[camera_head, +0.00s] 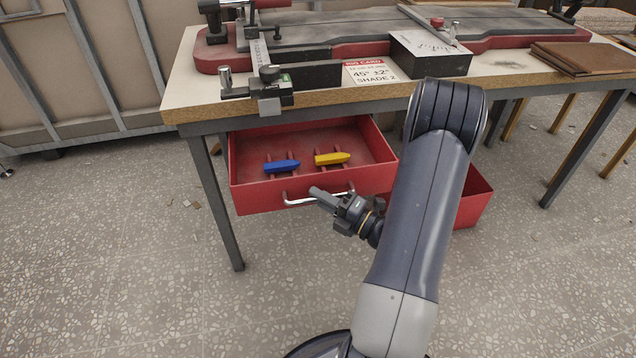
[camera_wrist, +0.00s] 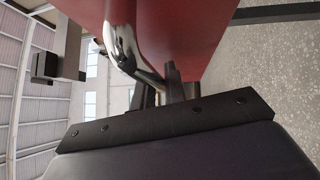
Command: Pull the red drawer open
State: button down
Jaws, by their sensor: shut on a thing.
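The red drawer (camera_head: 258,197) is pulled out from under the workbench, and its inside shows from above. A blue piece (camera_head: 282,167) and a yellow piece (camera_head: 332,159) lie in it on small red holders. A curved metal handle (camera_head: 298,200) is on its front face. My gripper (camera_head: 318,193) is at the right part of the handle, shut on it. In the wrist view, the handle (camera_wrist: 122,45) runs down to my gripper's fingers (camera_wrist: 160,85), with the red drawer front (camera_wrist: 180,30) beside it. The exact contact is partly hidden by the fingers.
The workbench (camera_head: 330,95) carries a clamp, a red-based jig and a card. A second red compartment (camera_head: 474,200) shows to the right, partly behind my arm. A table leg (camera_head: 216,205) stands left of the drawer. The speckled floor in front is clear.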

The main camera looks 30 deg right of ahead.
jog(key=shift+s+a, duration=0.2)
jog(key=shift+s, duration=0.5)
jog(key=shift+s+a, duration=0.2)
jog(key=shift+s, duration=0.45)
jog(key=c, duration=1.5)
grip_release()
jog(key=shift+o, duration=0.2)
jog(key=p+v, duration=0.2)
jog(key=v, duration=0.8)
jog(key=shift+s+d, duration=0.25)
jog(key=shift+s, duration=0.1)
jog(key=shift+w, duration=0.1)
